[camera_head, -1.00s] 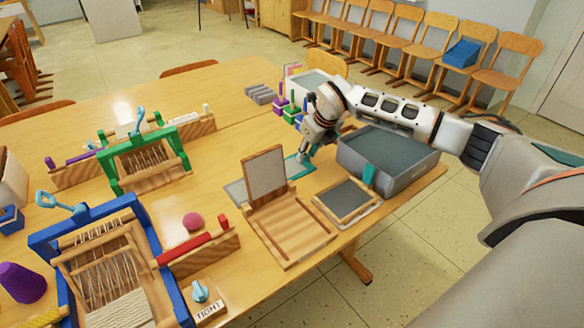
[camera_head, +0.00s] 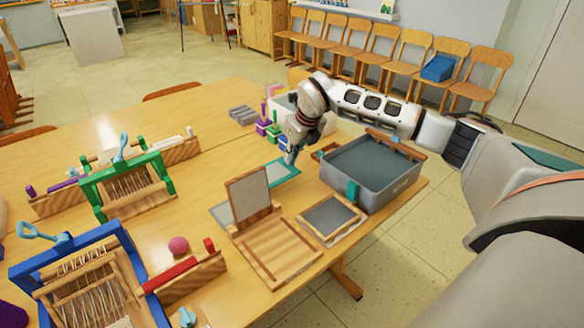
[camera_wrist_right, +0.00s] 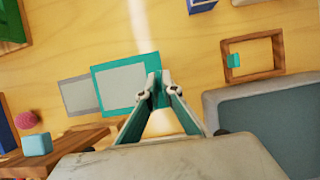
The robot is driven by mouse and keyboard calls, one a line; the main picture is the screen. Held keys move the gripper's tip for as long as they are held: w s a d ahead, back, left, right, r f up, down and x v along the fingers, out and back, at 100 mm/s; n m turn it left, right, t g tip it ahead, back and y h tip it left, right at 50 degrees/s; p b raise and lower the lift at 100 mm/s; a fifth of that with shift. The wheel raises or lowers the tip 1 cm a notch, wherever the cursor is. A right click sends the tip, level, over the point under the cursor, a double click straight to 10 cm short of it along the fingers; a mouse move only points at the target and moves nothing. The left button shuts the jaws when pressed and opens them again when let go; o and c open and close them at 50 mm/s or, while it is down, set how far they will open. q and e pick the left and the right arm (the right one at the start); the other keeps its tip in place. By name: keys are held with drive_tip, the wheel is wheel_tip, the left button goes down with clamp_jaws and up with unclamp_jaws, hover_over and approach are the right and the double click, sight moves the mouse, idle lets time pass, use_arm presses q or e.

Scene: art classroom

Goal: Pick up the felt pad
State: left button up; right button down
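A flat grey pad with a teal border (camera_head: 284,171), which looks like the felt pad, lies on the table behind the wooden stand. It also shows in the right wrist view (camera_wrist_right: 122,84), overlapping a plain grey sheet (camera_wrist_right: 76,95). My right gripper (camera_wrist_right: 159,80) is at the pad's right edge, its fingertips close together with the teal border between them. They look shut on that edge, though the contact is partly hidden by the fingers. In the head view the right gripper (camera_head: 291,157) is low over the pad. My left gripper is not in view.
A grey tub (camera_head: 368,190) stands right of the pad. A wooden stand (camera_head: 265,245) and a small framed screen (camera_head: 331,217) are in front. Small looms (camera_head: 125,190) fill the left side. Colored blocks (camera_head: 263,127) stand behind. The table's back left is clear.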

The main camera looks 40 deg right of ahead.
wheel_tip(320, 180, up, 14)
drive_tip(key=p, duration=0.1)
drive_tip(key=shift+p, duration=0.4)
drive_tip(key=shift+f, duration=0.15)
